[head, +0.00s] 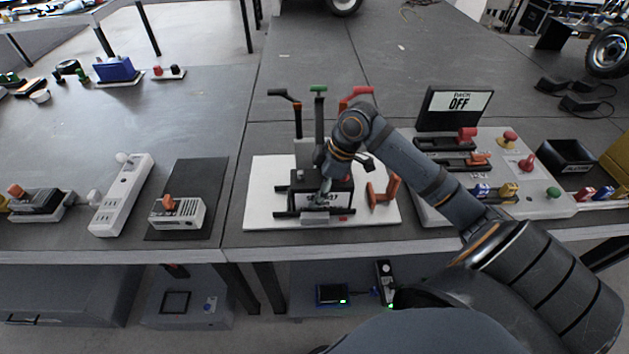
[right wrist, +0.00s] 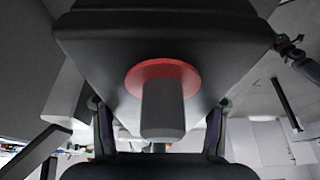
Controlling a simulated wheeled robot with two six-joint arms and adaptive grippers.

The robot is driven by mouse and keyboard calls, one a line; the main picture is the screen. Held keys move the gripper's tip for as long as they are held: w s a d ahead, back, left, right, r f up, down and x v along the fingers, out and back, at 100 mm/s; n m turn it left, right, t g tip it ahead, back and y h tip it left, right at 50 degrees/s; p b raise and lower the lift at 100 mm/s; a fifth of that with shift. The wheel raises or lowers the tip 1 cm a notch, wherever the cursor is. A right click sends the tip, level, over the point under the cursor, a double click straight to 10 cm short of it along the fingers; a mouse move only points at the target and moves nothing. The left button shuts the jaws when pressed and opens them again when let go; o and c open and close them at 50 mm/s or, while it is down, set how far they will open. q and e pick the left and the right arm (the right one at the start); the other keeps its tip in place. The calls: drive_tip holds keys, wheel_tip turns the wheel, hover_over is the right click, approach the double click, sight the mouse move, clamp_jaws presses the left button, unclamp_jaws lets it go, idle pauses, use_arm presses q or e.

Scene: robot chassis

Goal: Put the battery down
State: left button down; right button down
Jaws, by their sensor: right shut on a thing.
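The battery (head: 341,187) is a dark block with a white label on its front, in the middle of the head view. It is at the black-railed holder on a white base plate (head: 262,205); whether it rests there or hangs slightly above, I cannot tell. My right gripper (head: 325,189) comes down over it from above. In the right wrist view, the battery's dark body (right wrist: 215,45) fills the top, with a red ring and grey post. The right gripper's fingers (right wrist: 160,132) are shut on that post, one on each side. My left gripper is out of view.
Upright levers with black, green and red handles (head: 357,92) stand behind the holder. An orange handle (head: 383,192) is close at its right. A switch panel (head: 436,209) with an OFF sign (head: 455,103) stands further right. A dark mat (head: 210,175) bearing a small device lies left.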

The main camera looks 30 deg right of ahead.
drive_tip(key=shift+a+r, duration=0.1)
drive_tip(key=c, duration=0.6)
unclamp_jaws()
drive_tip(key=shift+c, duration=0.2)
drive_tip(key=shift+s, duration=0.1)
drive_tip(key=p+v, duration=0.1)
drive_tip(key=v, duration=0.6)
drive_tip(key=shift+d+r+p, duration=0.15)
drive_tip(key=shift+d+p, duration=0.05)
drive_tip(key=shift+p, duration=0.1)
drive_tip(key=p+v, duration=0.2)
drive_tip(key=p, duration=0.2)
drive_tip(key=p+v, duration=0.2)
drive_tip(key=p, duration=0.2)
drive_tip(key=shift+a+r, duration=0.15)
drive_tip(key=shift+r, duration=0.2)
drive_tip(key=shift+s+p, duration=0.1)
drive_tip(key=shift+p, duration=0.4)
drive_tip(key=shift+f, duration=0.1)
